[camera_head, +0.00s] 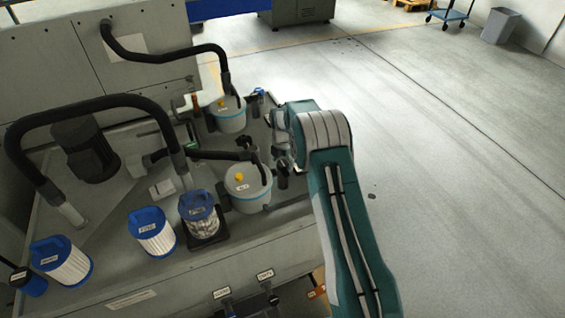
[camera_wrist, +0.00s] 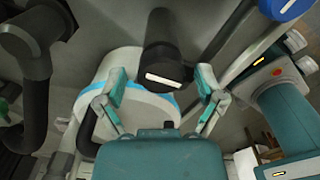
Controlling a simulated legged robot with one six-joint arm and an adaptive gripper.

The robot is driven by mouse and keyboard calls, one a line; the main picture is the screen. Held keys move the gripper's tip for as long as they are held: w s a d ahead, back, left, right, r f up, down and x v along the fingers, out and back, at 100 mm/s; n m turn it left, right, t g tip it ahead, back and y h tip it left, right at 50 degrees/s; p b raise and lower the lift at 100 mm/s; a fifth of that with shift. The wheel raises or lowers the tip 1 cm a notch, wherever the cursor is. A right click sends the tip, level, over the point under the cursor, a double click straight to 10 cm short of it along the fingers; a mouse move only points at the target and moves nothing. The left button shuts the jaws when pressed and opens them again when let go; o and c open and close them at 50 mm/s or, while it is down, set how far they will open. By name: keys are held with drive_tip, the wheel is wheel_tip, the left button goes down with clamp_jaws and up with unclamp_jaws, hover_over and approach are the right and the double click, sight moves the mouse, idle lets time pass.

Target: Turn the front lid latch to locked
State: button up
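My gripper (camera_head: 282,155) is at the right side of the front pot, seen from behind and partly hidden by my arm. In the wrist view, my gripper (camera_wrist: 162,85) has its two teal-padded fingers spread apart. A black cylindrical handle with a white mark, probably the latch (camera_wrist: 164,62), lies between and beyond the fingertips, with a pale, blue-banded pot (camera_wrist: 100,80) behind. Contact cannot be told.
Black hoses (camera_head: 105,100) arch over the bench. Blue-capped filter cartridges (camera_head: 152,231) stand to the left, one in a dark holder (camera_head: 205,240). A black hose also shows at left in the wrist view (camera_wrist: 36,85). Open floor (camera_head: 430,160) lies to the right.

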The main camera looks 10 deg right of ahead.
drive_tip(key=c, duration=0.7)
drive_tip(key=shift+m, duration=0.3)
drive_tip(key=m, duration=0.3)
drive_tip(key=shift+m, duration=0.3)
drive_tip(key=m, duration=0.9)
drive_tip(key=shift+m, duration=2.3)
